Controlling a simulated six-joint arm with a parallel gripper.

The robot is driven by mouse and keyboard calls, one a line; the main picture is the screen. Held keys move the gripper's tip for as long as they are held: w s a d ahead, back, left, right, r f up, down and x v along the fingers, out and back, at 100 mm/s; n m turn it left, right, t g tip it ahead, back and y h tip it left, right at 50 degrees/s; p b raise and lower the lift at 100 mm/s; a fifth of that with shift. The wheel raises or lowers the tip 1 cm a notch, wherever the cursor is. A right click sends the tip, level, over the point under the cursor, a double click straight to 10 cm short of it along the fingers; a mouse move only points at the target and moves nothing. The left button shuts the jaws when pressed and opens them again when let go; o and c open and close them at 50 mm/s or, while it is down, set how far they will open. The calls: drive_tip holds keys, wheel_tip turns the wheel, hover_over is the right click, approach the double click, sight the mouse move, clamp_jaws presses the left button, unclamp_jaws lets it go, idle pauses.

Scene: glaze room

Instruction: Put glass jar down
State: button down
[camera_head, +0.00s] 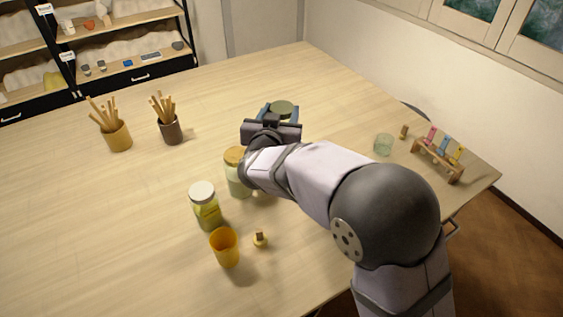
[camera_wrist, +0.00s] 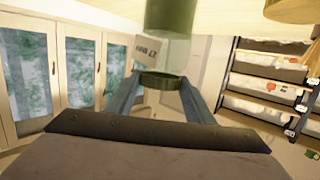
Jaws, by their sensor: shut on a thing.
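My gripper (camera_head: 281,113) is above the middle of the table (camera_head: 330,85), shut on a glass jar with a dark green lid (camera_head: 283,106). In the wrist view the jar (camera_wrist: 168,52) is clear glass with green contents, and its green lid end lies between the two fingers (camera_wrist: 160,98). The wrist picture is upside down, with the table along its top edge. My wrist hides most of the jar in the head view. I cannot tell whether the jar's base touches the table.
A wooden-lidded jar (camera_head: 237,178) stands close left of my gripper. A white-lidded jar (camera_head: 206,208), an orange cup (camera_head: 225,248) and a small stopper (camera_head: 260,240) stand nearer. A tumbler (camera_head: 383,145) and rack (camera_head: 437,160) are right; stick pots (camera_head: 118,136) (camera_head: 171,130) left. The far table is clear.

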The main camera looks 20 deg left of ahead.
drive_tip(key=shift+f+p, duration=0.75)
drive_tip(key=shift+f, duration=3.85)
drive_tip(key=shift+f, duration=0.2)
drive_tip(key=c, duration=0.8)
unclamp_jaws()
drive_tip(key=shift+f, duration=0.1)
drive_tip(key=shift+c, duration=0.2)
drive_tip(key=shift+r, duration=0.2)
drive_tip(key=b+v, duration=0.3)
drive_tip(key=v, duration=0.9)
